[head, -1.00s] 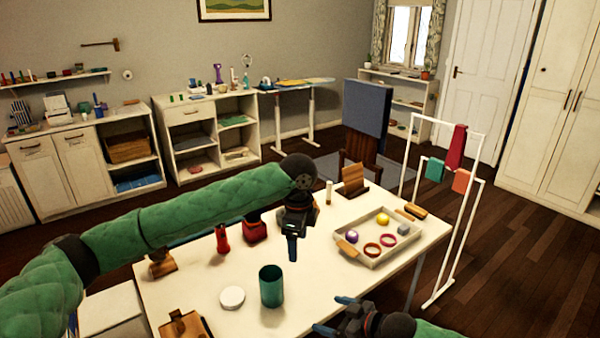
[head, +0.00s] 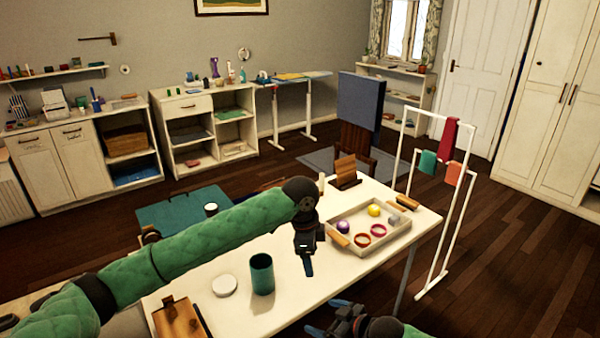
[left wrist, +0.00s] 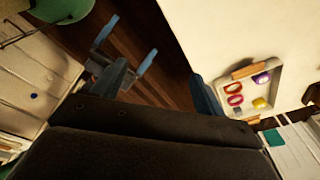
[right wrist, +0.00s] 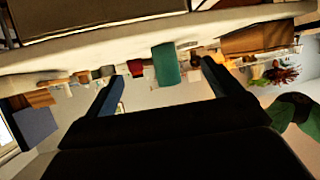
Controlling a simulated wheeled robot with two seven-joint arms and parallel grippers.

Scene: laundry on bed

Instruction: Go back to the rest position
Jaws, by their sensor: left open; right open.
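My left gripper (head: 307,264) hangs over the white table, right of a teal cup and left of the tray, holding nothing. In the left wrist view its two blue fingers (left wrist: 160,88) are apart with nothing between them. My right gripper (head: 328,318) is low in the head view, by the table's front edge, open and empty. In the right wrist view its fingers (right wrist: 160,85) are spread, with the teal cup (right wrist: 166,64) seen beyond them. My left arm crosses the table and hides part of its far left side.
The table (head: 315,285) holds the teal cup (head: 262,274), a white lid (head: 225,286), a wooden board (head: 180,320) and a tray (head: 345,250) with rings and small balls. A white drying rack (head: 407,150) stands right of the table. Floor further right is clear.

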